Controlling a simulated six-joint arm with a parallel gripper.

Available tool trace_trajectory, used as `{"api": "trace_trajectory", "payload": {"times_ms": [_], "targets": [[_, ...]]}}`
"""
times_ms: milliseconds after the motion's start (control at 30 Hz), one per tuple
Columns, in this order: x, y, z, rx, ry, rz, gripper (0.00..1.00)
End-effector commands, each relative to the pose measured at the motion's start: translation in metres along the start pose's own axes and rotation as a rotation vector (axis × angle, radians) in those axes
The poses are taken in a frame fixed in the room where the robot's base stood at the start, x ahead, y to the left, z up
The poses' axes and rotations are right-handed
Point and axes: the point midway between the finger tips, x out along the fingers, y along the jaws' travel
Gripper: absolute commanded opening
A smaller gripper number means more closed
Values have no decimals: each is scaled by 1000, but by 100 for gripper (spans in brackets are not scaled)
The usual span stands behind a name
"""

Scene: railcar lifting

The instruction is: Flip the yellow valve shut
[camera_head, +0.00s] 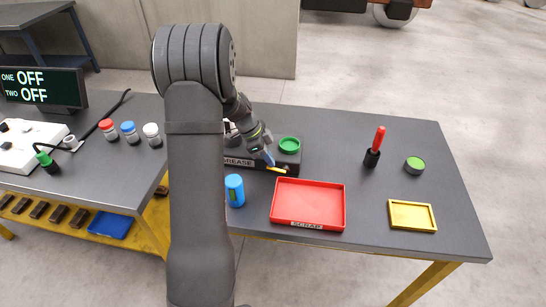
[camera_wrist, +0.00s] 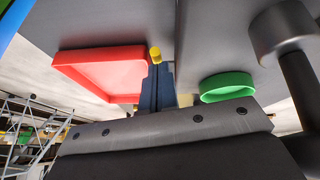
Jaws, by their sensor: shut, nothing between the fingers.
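The yellow valve handle (camera_head: 277,170) sticks out at the front of the dark block labelled GREASE (camera_head: 240,162). In the wrist view its yellow end (camera_wrist: 155,53) shows just beyond my fingertips. My gripper (camera_head: 268,160) is shut and empty, with its fingers at or very near the handle; I cannot tell whether they touch it. My arm hides the left part of the block. A green round cap (camera_head: 289,144) sits on the block's right side, and it also shows in the wrist view (camera_wrist: 228,82).
A red tray labelled SCRAP (camera_head: 308,226) lies just in front of the block. A blue can (camera_head: 234,190) stands to its left. A red-handled tool (camera_head: 375,148), a green-topped tin (camera_head: 414,163) and a yellow tray (camera_head: 412,228) are at the right. The table between them is clear.

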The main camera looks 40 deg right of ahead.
Motion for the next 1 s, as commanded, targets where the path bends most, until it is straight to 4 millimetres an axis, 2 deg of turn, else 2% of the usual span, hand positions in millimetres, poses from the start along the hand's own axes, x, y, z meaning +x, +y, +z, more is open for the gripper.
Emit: {"api": "trace_trajectory", "payload": {"times_ms": [633, 1000], "targets": [[9, 2, -13, 1, -2, -1, 0], [7, 2, -16, 1, -3, -1, 0]]}}
